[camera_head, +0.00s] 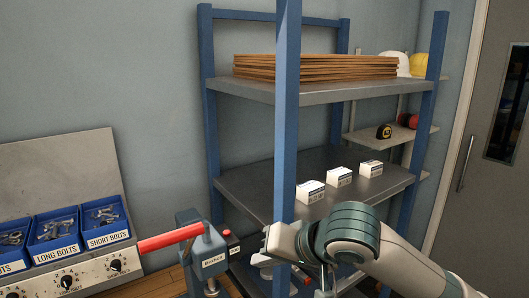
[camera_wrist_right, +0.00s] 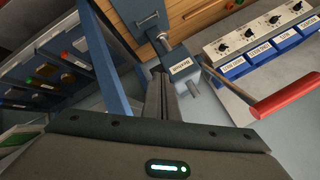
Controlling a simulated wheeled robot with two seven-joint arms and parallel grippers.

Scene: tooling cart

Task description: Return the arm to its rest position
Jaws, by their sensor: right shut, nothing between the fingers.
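My right arm (camera_head: 355,232) comes in from the lower right in the head view, bent in front of the blue shelf rack. Its hand end is low in the picture and partly cut off or hidden. In the right wrist view my right gripper (camera_wrist_right: 160,92) has its two dark fingers together, with nothing between them. The fingers point toward a grey-blue lever tool with a red handle (camera_wrist_right: 286,96), and they look apart from it, though the gap is hard to judge. My left gripper is in neither view.
The lever tool's red handle (camera_head: 171,238) stands left of my arm. The rack's front blue post (camera_head: 287,110) is close by. Its middle shelf (camera_head: 250,185) bears small white boxes (camera_head: 339,177). Blue bolt bins (camera_head: 55,240) stand at left, a door (camera_head: 490,150) at right.

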